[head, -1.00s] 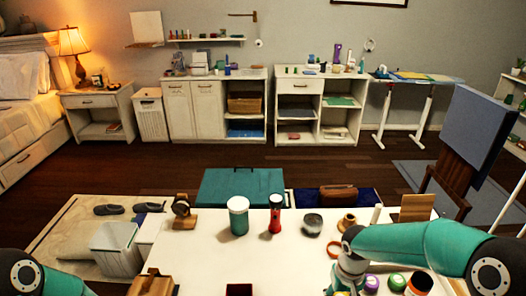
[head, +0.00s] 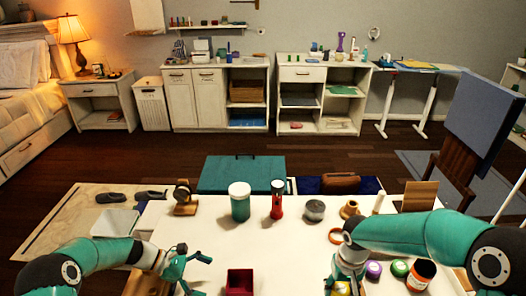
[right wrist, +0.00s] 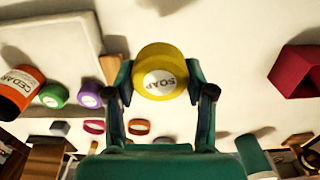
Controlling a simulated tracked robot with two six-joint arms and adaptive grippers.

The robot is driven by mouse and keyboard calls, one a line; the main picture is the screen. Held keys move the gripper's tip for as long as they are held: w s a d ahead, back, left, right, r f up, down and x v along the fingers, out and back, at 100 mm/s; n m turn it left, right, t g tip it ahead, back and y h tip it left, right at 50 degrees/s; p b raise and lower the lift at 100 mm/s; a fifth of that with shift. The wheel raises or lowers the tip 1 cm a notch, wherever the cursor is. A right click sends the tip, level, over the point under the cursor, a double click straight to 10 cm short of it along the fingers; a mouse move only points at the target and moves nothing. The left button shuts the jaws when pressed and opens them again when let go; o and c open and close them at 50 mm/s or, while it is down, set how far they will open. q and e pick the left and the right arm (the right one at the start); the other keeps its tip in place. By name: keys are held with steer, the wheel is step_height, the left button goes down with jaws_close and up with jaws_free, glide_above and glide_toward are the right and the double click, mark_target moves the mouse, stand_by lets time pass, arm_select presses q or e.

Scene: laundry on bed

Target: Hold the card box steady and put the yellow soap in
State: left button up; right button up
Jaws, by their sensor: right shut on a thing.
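The yellow soap (right wrist: 160,58), a round piece with a white SOAP label, is held between the fingers of my right gripper (right wrist: 160,78). In the head view the right gripper (head: 345,284) is low over the table's front, right of centre, with the soap only partly showing. A brown card box (head: 146,284) stands at the table's front left, cut off by the frame and partly hidden by my left arm. My left gripper (head: 200,272) is open and empty, just right of the card box and apart from it.
A dark red open box (head: 240,281) stands on the white table (head: 285,245) between the grippers. An orange CEDAR jar (head: 420,274) and small coloured tins stand right.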

mark_target(228, 283)
arm_select(q)
steer(key=shift+d+r+h, duration=0.15)
steer(key=shift+r+h, duration=0.05)
steer(key=shift+h, duration=0.2)
arm_select(e)
steer(key=shift+r, duration=0.1)
arm_select(q)
steer(key=shift+x, duration=0.8)
arm_select(e)
steer(key=shift+r, duration=0.1)
arm_select(q)
steer(key=x, duration=0.4)
steer(key=shift+s+d+f+p, duration=0.15)
steer(key=shift+d+p, duration=0.15)
steer(key=shift+d, duration=0.1)
arm_select(e)
steer(key=shift+r, duration=0.15)
arm_select(q)
steer(key=shift+b+x, duration=0.75)
steer(key=shift+x, duration=0.25)
arm_select(e)
steer(key=shift+f, duration=0.7)
arm_select(q)
steer(key=shift+b+x, duration=0.3)
steer(key=shift+x, duration=0.45)
arm_select(e)
steer(key=shift+f, duration=0.35)
arm_select(q)
steer(key=shift+c, duration=0.3)
steer(key=c, duration=0.7)
